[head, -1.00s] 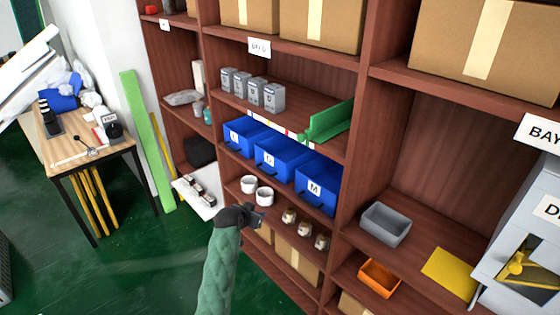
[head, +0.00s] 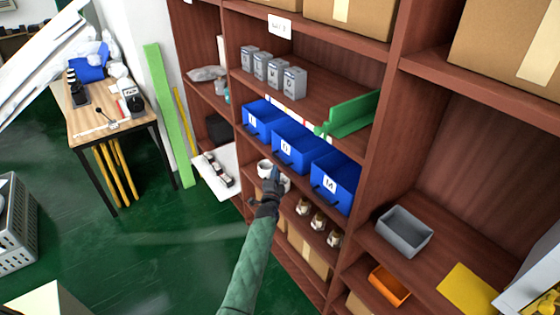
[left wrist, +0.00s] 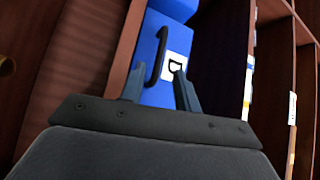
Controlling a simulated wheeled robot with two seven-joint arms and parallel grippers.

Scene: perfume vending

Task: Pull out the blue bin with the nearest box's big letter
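Several grey boxes with letters stand in a row on the shelf; the nearest box (head: 293,82) is at the right end, its letter too small to read surely. Below are three blue bins with black handles: the left bin (head: 262,117), the middle bin (head: 298,144) and the right bin (head: 336,182), labelled M. My left gripper (head: 275,180) is just below and in front of the middle bin. In the left wrist view, the gripper (left wrist: 158,84) is open and empty. A blue bin (left wrist: 158,97) with a black handle and D-like label lies just beyond the fingertips. My right gripper is out of view.
White cups (head: 265,168) and several small jars (head: 318,222) stand on the shelf under the bins. A green holder (head: 352,113) sits above the right bin. A grey tray (head: 404,232) is to the right.

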